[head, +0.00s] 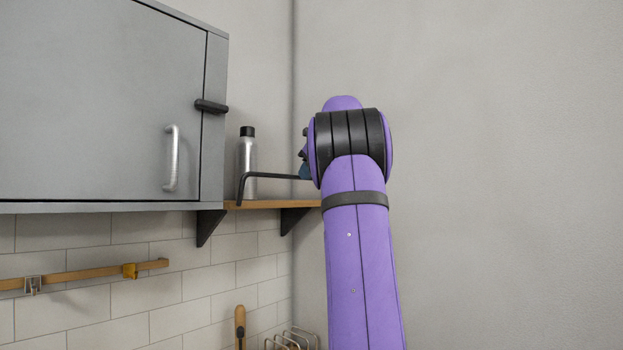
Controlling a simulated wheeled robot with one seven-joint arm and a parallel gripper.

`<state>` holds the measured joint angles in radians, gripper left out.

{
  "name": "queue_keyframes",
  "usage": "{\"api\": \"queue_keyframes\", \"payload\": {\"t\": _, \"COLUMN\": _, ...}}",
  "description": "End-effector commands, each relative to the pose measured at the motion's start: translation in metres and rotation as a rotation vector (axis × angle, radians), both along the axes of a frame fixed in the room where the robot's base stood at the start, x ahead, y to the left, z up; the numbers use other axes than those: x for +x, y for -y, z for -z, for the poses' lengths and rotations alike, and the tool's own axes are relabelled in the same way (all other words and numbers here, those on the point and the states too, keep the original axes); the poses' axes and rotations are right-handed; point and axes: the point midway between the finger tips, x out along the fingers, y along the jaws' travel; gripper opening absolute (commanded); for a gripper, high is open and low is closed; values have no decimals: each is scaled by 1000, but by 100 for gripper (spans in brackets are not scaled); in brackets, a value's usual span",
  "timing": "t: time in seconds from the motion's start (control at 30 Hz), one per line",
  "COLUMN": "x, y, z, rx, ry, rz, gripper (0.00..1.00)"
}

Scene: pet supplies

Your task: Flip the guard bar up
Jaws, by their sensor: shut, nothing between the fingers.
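The guard bar (272,175) is a thin black bent rod at the small wooden shelf (263,205), right of the grey cabinet. Its left leg rises from near the shelf board's left front, and its crosspiece runs right, above the board, in front of a silver bottle. The bar's right end is hidden behind my purple arm. My arm reaches up in front of the shelf's right part. My gripper is hidden behind the arm, so I cannot see its fingers or whether it touches the bar.
The silver bottle with a black cap (247,158) stands on the shelf. A bluish thing (305,171) is partly hidden beside my arm. The grey cabinet (100,100) is closed, with a black latch (211,106). A wooden rail (85,272) is below. Right of my arm is bare wall.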

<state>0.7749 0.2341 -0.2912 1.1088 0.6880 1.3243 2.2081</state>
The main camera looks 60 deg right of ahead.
Motion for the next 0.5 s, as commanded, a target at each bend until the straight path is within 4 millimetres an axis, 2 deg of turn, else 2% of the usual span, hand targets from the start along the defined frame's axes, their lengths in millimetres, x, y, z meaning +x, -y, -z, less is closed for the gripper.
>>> {"api": "queue_keyframes", "payload": {"t": 0.17, "x": 13, "y": 2, "z": -2, "rx": 15, "ry": -111, "rz": -3, "gripper": 0}}
{"api": "queue_keyframes", "payload": {"t": 0.5, "x": 23, "y": 3, "z": -6, "rx": 16, "ry": -107, "rz": -3, "gripper": 0}}
